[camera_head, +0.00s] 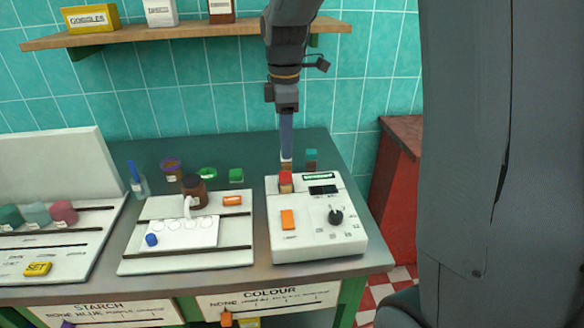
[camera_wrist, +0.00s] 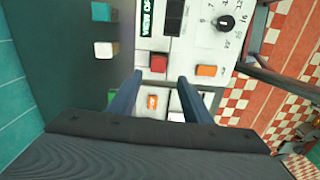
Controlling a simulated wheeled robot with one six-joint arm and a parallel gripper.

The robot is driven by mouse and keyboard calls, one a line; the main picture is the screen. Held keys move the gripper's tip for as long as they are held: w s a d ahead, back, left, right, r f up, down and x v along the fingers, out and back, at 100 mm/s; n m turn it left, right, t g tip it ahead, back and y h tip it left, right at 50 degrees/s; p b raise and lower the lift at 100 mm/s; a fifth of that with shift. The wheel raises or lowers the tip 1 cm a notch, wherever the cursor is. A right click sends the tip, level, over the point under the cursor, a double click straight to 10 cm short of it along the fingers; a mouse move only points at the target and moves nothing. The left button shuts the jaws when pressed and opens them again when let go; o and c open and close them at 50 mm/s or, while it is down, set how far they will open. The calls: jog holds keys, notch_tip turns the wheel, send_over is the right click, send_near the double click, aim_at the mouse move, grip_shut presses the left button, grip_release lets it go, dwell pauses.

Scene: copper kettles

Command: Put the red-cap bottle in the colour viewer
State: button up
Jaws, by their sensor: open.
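The colour viewer (camera_head: 345,245) is a white box at the right of the bench, with an orange button, a black knob and a dark display; it also shows in the wrist view (camera_wrist: 200,40). A red block-shaped top, seemingly the cap of the red-cap bottle (camera_head: 285,179), is at the viewer's back left corner; it also shows in the wrist view (camera_wrist: 158,62). Any bottle body below it is mostly hidden. My gripper (camera_head: 286,157) points down just above and behind the red cap. In the wrist view its fingers (camera_wrist: 160,76) are apart, with the cap just beyond their tips and nothing between them.
A teal-capped bottle (camera_head: 311,156) and a white-capped one (camera_wrist: 104,50) stand behind the viewer. A green block (camera_head: 236,175) and a brown jar (camera_head: 194,190) are to the left, by a white spot-plate tray (camera_head: 130,262). A shelf (camera_head: 170,36) hangs on the tiled wall.

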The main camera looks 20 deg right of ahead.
jog(key=s+f+m, duration=0.3)
jog(key=s+m, duration=0.2)
jog(key=s, duration=0.1)
jog(key=s+f+m, duration=0.3)
jog(key=s+m, duration=0.2)
jog(key=s+f+m+t, duration=0.1)
jog(key=s+f+m, duration=0.3)
jog(key=s+m, duration=0.1)
jog(key=shift+s+a, duration=0.1)
jog(key=shift+s, duration=0.75)
